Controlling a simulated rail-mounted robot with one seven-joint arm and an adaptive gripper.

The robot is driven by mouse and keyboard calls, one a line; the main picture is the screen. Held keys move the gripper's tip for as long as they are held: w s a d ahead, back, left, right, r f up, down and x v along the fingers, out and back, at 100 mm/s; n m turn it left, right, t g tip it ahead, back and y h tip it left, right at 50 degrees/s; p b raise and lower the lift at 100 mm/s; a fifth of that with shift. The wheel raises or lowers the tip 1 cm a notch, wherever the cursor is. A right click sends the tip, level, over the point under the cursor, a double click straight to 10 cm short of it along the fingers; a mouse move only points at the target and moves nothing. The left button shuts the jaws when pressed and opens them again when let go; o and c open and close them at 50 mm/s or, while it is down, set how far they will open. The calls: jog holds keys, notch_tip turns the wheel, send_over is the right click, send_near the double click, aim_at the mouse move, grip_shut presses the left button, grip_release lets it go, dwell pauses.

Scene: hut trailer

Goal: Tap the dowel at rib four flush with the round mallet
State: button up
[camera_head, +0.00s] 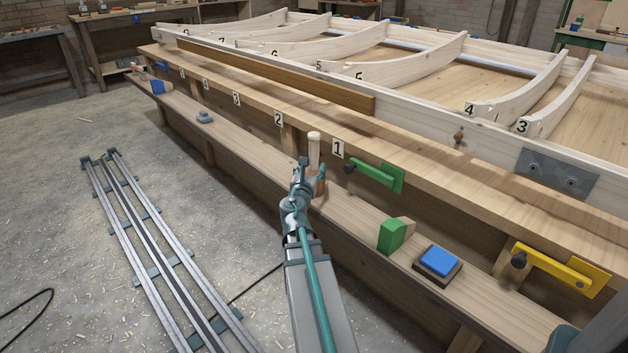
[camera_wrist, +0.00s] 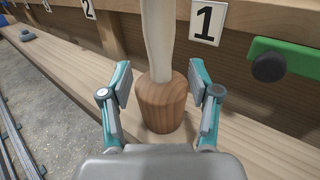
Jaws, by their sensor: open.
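The round mallet stands upright on the lower shelf, head down. Its pale handle (camera_head: 314,150) points up in the head view, and its brown wooden head (camera_wrist: 161,103) shows in the wrist view. My gripper (camera_wrist: 167,88) is open, with one finger on each side of the mallet where handle meets head. Gaps show between fingers and wood. In the head view, my gripper (camera_head: 312,178) hides part of the mallet head. A small brown dowel (camera_head: 459,136) sticks out of the pale side rail, just below rib four (camera_head: 520,92) with its "4" label.
A green clamp (camera_head: 376,173) sits right of the mallet, beside label 1 (camera_head: 338,149). A green wedge block (camera_head: 394,236), a blue-topped block (camera_head: 438,262) and a yellow clamp (camera_head: 560,268) are farther right. A grey object (camera_head: 204,117) lies on the shelf to the left.

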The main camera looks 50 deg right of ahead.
aim_at(313, 162)
jog(key=shift+b+x, duration=0.65)
jog(key=shift+x, duration=2.05)
jog(key=shift+r, duration=0.15)
grip_shut()
